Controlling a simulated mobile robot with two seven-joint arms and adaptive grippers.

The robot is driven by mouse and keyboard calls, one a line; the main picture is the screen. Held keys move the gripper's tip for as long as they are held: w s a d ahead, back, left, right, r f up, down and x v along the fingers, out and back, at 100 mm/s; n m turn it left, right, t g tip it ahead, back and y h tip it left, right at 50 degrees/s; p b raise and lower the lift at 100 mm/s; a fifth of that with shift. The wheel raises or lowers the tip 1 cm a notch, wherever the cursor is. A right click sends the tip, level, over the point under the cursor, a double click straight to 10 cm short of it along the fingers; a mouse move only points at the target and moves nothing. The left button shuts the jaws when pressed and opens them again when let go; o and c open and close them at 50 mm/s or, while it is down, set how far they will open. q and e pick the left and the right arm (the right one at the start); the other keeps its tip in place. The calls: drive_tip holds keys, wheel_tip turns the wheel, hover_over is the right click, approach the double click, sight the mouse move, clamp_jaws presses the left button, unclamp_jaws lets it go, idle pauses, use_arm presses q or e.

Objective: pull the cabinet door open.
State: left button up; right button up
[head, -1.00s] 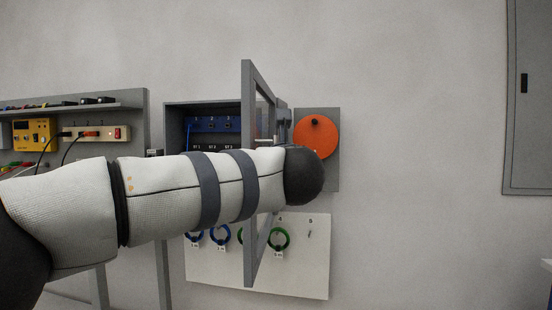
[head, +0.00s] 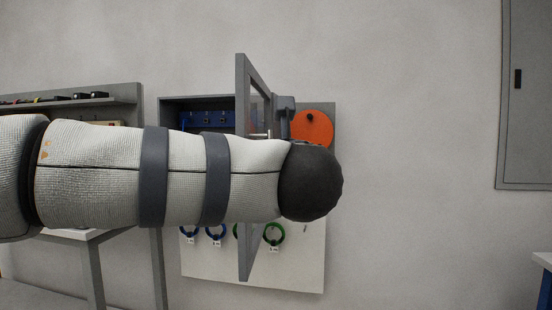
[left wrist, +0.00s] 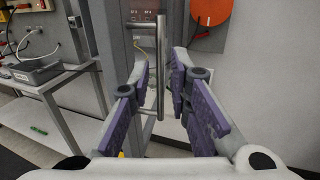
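The grey-framed cabinet door (head: 242,90) stands swung out from the wall cabinet (head: 190,99), seen nearly edge-on in the head view. Blue modules show inside the cabinet. In the left wrist view, the door's vertical metal bar handle (left wrist: 161,45) stands between the purple-padded fingers of my left gripper (left wrist: 161,76). The fingers are apart, with a gap visible on both sides of the bar. In the head view my left arm crosses in front of the door and hides its middle and most of the gripper. My right gripper is in neither view.
An orange disc (head: 312,128) is on a grey panel right of the door. A white board (head: 300,270) with coloured rings hangs below. The wall to the right is clear up to a grey wall cabinet (head: 525,120).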

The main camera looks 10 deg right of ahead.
use_arm(q)
drive_tip(key=s, duration=0.5)
wheel_tip(320, 180, down, 26)
drive_tip(key=w+a+m+g+h, duration=0.1)
drive_tip(key=a+m+g+h, duration=0.2)
drive_tip(key=m, duration=1)
drive_tip(key=s+a+f+m+g+y, duration=0.1)
drive_tip(key=s+a+f+m+g, duration=0.3)
drive_tip(key=f, duration=0.6)
drive_tip(key=s+a+f+m+g, duration=0.2)
drive_tip(key=s+a+f+m, duration=0.3)
drive_tip(key=f, duration=0.6)
drive_tip(key=s+a+f+m+g+y, duration=0.1)
drive_tip(key=s+a+f+m+g, duration=0.1)
drive_tip(key=s+a+f, duration=0.3)
drive_tip(key=s+a+f+m+g, duration=0.2)
drive_tip(key=s+a+f+m, duration=0.1)
drive_tip(key=s, duration=0.5)
drive_tip(key=s+a+f+m+g+y, duration=0.1)
drive_tip(key=s+a+f+m+g, duration=0.1)
drive_tip(key=s+a+f, duration=0.3)
drive_tip(key=s+a+m+g+y, duration=0.1)
drive_tip(key=s+a, duration=0.3)
drive_tip(key=s, duration=0.5)
drive_tip(key=s+a+r+m+g, duration=0.1)
drive_tip(key=s+a+m+g, duration=0.3)
drive_tip(key=s, duration=0.5)
drive_tip(key=shift+a+r+g+y+p, duration=0.2)
drive_tip(key=shift+a+g+y+p, duration=0.15)
drive_tip(key=shift+a, duration=0.35)
